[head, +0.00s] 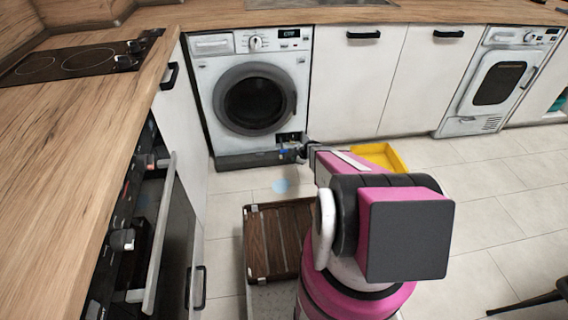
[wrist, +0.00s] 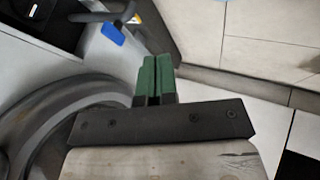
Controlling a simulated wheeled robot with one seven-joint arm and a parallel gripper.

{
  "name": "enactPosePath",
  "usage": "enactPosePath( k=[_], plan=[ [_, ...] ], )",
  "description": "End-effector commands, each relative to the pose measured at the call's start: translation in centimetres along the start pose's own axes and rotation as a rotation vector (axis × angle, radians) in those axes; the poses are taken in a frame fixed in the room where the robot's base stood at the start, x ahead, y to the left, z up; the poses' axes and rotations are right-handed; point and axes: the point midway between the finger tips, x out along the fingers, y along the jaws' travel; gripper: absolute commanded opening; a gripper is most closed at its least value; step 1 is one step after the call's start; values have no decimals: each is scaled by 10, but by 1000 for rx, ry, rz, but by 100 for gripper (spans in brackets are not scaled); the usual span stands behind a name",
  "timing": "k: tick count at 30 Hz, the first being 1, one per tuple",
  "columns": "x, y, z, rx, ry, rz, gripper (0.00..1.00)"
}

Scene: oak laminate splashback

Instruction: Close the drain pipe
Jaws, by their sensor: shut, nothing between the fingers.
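The washing machine (head: 203,75) stands under the counter in the head view, with its round door shut. At its lower right is an open dark recess with the drain pipe, a dark curved piece with a blue tab (head: 284,152). In the wrist view the drain pipe (wrist: 100,17) and its blue tab (wrist: 113,34) are at upper left, in front of the recess (wrist: 55,20). My gripper (head: 302,150) is beside this corner of the machine. Its green fingers (wrist: 155,80) are together and empty, apart from the tab in the picture. Whether the pipe is open cannot be told.
A brown slatted wooden item (head: 279,240) and a yellow tray (head: 381,155) are near my arm. The oven (head: 165,225) at left stands partly open. Floor at right is mostly clear.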

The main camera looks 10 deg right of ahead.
Motion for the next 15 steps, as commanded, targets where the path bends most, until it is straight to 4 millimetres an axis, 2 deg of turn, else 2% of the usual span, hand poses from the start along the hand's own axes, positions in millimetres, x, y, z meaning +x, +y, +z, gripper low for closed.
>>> enactPosePath(
  k=[8, 15],
  plan=[
    [16, 1, 3, -15, -1, 5, 0],
    [52, 2, 3, -14, 0, 4, 0]
  ],
)
